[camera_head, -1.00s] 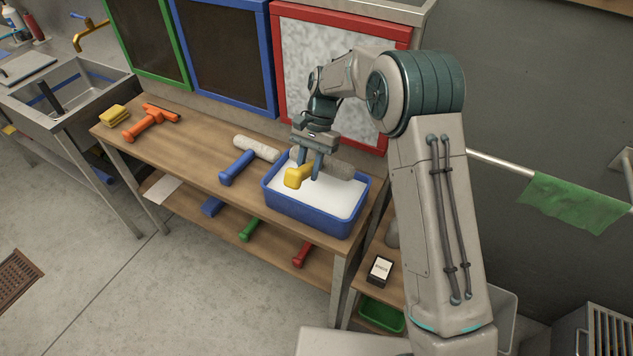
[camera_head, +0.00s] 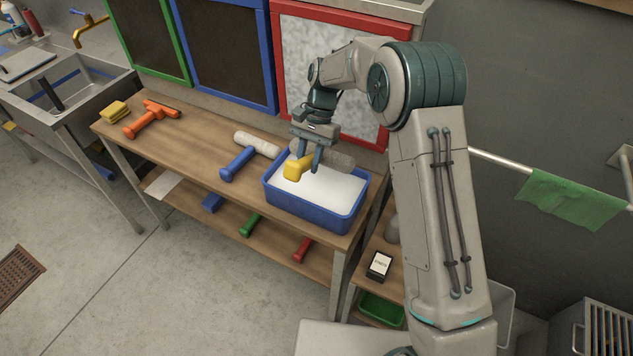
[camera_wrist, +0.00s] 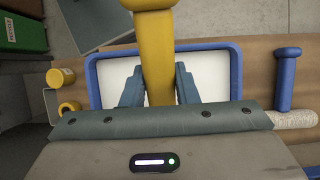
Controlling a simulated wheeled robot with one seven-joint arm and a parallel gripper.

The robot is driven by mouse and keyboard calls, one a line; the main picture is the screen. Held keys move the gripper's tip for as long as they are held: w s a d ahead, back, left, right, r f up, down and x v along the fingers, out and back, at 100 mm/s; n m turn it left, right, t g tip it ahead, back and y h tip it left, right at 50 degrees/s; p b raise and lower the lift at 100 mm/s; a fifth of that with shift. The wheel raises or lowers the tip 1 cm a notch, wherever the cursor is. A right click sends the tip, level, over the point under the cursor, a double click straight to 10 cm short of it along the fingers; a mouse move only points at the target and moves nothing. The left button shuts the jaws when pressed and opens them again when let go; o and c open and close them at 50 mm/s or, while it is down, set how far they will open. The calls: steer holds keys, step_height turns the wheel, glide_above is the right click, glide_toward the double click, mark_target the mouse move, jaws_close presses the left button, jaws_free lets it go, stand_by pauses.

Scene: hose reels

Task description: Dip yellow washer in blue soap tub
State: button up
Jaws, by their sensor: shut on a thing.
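My gripper (camera_head: 305,158) is shut on the yellow washer and hangs above the blue soap tub. The yellow handle of the washer (camera_head: 295,170) points toward the front left; its grey roller head shows behind the fingers, over the back of the tub. In the wrist view the yellow handle (camera_wrist: 155,60) runs between my two fingers. The blue soap tub (camera_head: 310,214) stands on the right end of the wooden bench and holds white contents. I cannot tell whether the roller head touches the white surface.
A blue-handled washer (camera_head: 237,164) with a white roller lies just left of the tub. An orange squeegee (camera_head: 150,120) and yellow sponges (camera_head: 114,110) lie farther left on the bench. Framed panels, one red-edged (camera_head: 282,60), stand behind. Handles lie on the lower shelf.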

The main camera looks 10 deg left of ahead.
mark_target(306, 159)
steer(key=shift+r, duration=0.1)
step_height(306, 159, up, 4)
steer(key=p, duration=0.3)
